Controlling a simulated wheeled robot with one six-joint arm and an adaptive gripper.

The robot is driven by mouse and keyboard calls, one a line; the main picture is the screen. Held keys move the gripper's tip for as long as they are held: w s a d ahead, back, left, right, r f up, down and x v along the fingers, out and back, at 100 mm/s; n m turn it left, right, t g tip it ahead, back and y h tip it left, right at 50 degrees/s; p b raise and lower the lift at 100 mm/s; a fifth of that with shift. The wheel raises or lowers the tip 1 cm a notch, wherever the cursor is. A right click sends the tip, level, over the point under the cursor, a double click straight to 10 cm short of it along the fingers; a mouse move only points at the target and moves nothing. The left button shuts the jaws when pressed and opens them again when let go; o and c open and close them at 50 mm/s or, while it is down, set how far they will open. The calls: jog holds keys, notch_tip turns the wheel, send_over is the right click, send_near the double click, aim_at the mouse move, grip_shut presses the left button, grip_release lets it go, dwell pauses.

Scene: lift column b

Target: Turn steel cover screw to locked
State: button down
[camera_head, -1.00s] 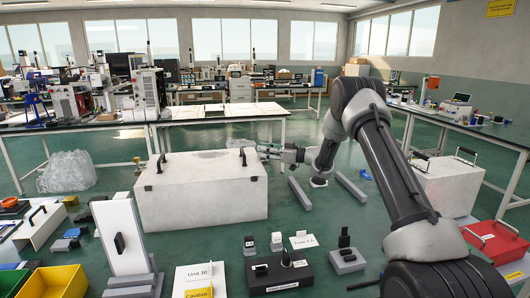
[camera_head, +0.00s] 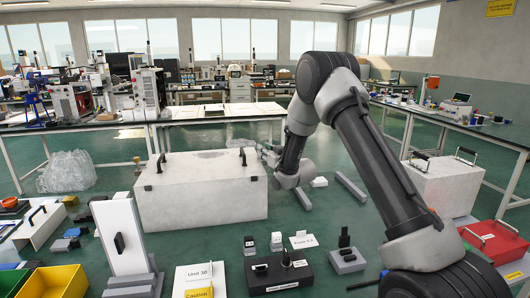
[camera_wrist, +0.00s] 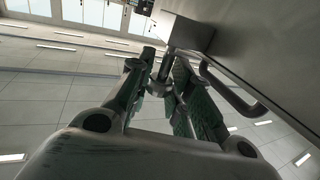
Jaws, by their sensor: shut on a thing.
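The steel cover is the large pale box-like case (camera_head: 205,200) on the floor in the head view, with a black handle at each end. In the wrist view its grey face (camera_wrist: 265,45) fills the upper right. My gripper (camera_wrist: 158,68) is beside the cover's right end, its fingers closed around a small part between the tips, seemingly the screw (camera_wrist: 155,70). The screw's head and any locked marking are too small or hidden to read.
A dark handle (camera_wrist: 235,92) stands close to the right finger, and a grey block (camera_wrist: 186,30) lies just beyond the tips. Grey rails (camera_head: 350,187) lie on the floor right of the case. A second pale case (camera_head: 445,185) stands farther right.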

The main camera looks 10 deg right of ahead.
jog(key=shift+m+h, duration=0.3)
jog(key=shift+h, duration=0.2)
jog(key=c, duration=1.3)
grip_release()
jog(key=shift+s, duration=0.1)
jog(key=v, duration=1.2)
jog(key=shift+f, duration=0.1)
